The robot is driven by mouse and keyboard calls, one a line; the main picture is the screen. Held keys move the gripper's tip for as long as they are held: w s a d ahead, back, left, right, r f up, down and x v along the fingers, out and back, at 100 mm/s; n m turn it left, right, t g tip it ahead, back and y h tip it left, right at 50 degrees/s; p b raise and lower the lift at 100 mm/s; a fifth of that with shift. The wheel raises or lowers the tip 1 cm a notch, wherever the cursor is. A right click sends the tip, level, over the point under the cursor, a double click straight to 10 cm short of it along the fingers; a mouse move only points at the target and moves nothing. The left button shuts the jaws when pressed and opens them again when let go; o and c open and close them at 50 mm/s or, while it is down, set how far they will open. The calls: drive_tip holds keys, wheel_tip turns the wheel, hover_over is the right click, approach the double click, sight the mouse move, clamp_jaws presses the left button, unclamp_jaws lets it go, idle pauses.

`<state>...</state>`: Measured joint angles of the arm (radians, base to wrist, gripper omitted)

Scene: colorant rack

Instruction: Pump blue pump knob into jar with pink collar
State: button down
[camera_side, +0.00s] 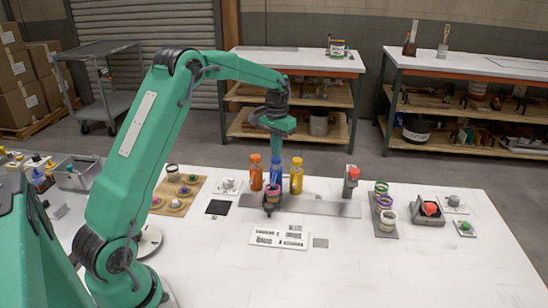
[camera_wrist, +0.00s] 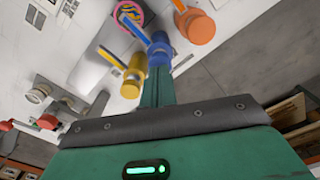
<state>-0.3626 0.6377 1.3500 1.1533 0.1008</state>
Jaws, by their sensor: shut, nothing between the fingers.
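Three pump bottles stand in a row in the side view: orange (camera_side: 256,174), blue (camera_side: 275,176) and yellow (camera_side: 296,176). The jar with the pink collar (camera_side: 271,196) stands just in front of the blue one. My gripper (camera_side: 276,150) is shut and empty, pointing down right over the blue pump knob (camera_side: 276,160). In the wrist view, the green fingers (camera_wrist: 160,72) end at the blue knob (camera_wrist: 160,48); I cannot tell whether they touch it. The blue spout reaches toward the pink-collared jar (camera_wrist: 129,13). The orange knob (camera_wrist: 195,27) and yellow knob (camera_wrist: 133,78) lie to either side.
A grey strip (camera_side: 330,208) runs under the bottles. A red-topped device (camera_side: 352,178) and stacked collars on a jar (camera_side: 387,218) stand to the right. A board with several lidded pots (camera_side: 170,207) lies left. The front right of the table is clear.

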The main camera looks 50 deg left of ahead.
drive_tip(key=shift+f, duration=1.25)
drive_tip(key=shift+r, duration=1.4)
drive_tip(key=shift+f, duration=1.4)
drive_tip(key=shift+r, duration=0.15)
idle(0.4)
drive_tip(key=shift+r, duration=1.25)
drive_tip(key=shift+r, duration=0.1)
drive_tip(key=shift+r, duration=1.95)
